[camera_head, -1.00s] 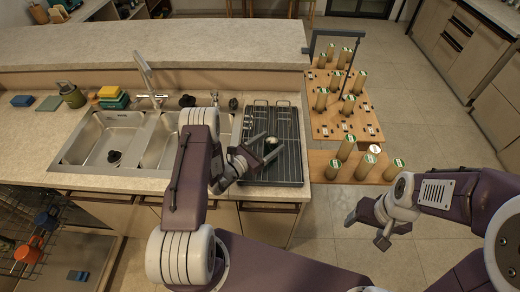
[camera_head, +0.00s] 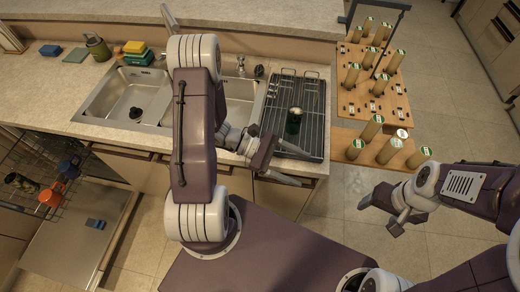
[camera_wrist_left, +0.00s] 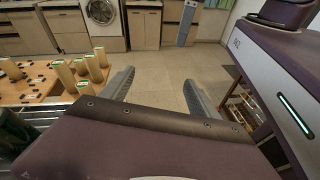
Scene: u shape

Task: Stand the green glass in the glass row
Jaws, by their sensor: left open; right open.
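A dark green glass (camera_head: 293,121) stands on the black ribbed drainer at the right end of the counter. My left gripper (camera_head: 305,170) is open and empty, with its fingers pointing right, near the drainer's front edge and apart from the glass. In the left wrist view its fingers (camera_wrist_left: 158,78) are wide apart with only floor between them, and a dark green shape, seemingly the glass (camera_wrist_left: 15,130), is cut off at the left edge. My right gripper (camera_head: 378,217) is open and empty over the floor at right. I cannot tell which place is the glass row.
A wooden board (camera_head: 352,104) with several upright pale cylinders stands beyond the drainer at right. A double sink (camera_head: 125,100) is left of the drainer. At lower left, a wire rack (camera_head: 40,165) holds an orange mug (camera_head: 50,195) and other cups. The floor between the arms is clear.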

